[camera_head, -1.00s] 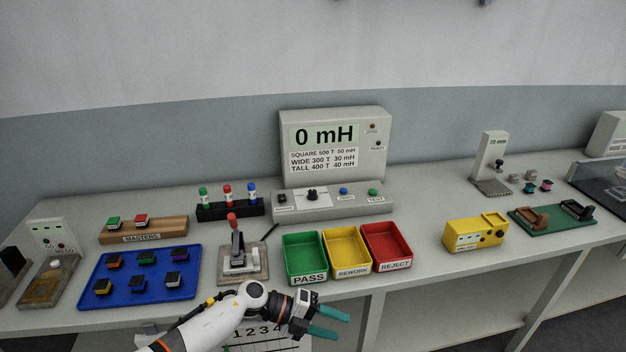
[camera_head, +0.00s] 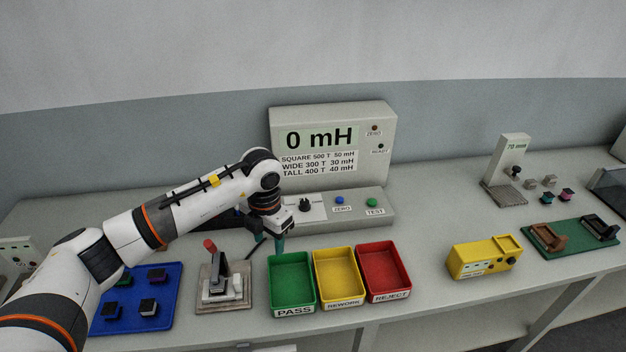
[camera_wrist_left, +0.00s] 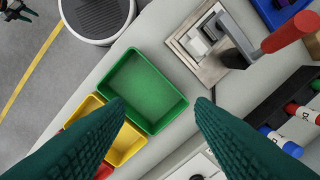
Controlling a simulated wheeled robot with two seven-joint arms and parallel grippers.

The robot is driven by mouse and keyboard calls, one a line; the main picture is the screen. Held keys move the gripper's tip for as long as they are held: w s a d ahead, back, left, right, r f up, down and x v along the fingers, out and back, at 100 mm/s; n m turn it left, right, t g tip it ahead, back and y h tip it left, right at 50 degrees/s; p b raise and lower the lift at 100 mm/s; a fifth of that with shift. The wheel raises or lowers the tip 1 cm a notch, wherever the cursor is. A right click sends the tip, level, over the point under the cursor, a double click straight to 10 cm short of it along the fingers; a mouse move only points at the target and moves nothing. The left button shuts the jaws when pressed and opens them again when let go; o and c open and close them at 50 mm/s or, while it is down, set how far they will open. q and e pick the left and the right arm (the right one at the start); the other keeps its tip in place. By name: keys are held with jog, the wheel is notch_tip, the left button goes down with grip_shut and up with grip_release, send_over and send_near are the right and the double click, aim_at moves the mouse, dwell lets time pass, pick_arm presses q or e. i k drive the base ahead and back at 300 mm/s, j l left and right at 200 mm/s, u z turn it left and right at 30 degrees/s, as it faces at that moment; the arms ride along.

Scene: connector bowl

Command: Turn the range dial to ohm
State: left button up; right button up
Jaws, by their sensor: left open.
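The range dial (camera_head: 305,205) is a small black knob on a white plate on the grey tester's low front panel. The tester's display (camera_head: 318,138) reads 0 mH. My left gripper (camera_head: 279,243) points down just left of and in front of the dial, apart from it. In the left wrist view my left gripper (camera_wrist_left: 160,102) is open and empty, with the green PASS bin beyond its fingers. A dark knob shows at that view's bottom edge, mostly cut off. A dark shape (camera_wrist_left: 18,10) in its top left corner looks like my right gripper, too small to read.
Green (camera_head: 292,283), yellow (camera_head: 338,277) and red (camera_head: 383,270) bins stand in front of the panel. A lever fixture (camera_head: 222,285) stands left of them. The blue zero (camera_head: 339,200) and green test (camera_head: 371,202) buttons are right of the dial. A yellow meter (camera_head: 485,257) sits farther right.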

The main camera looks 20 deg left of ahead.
aim_at(304, 206)
jog(key=i, duration=0.9)
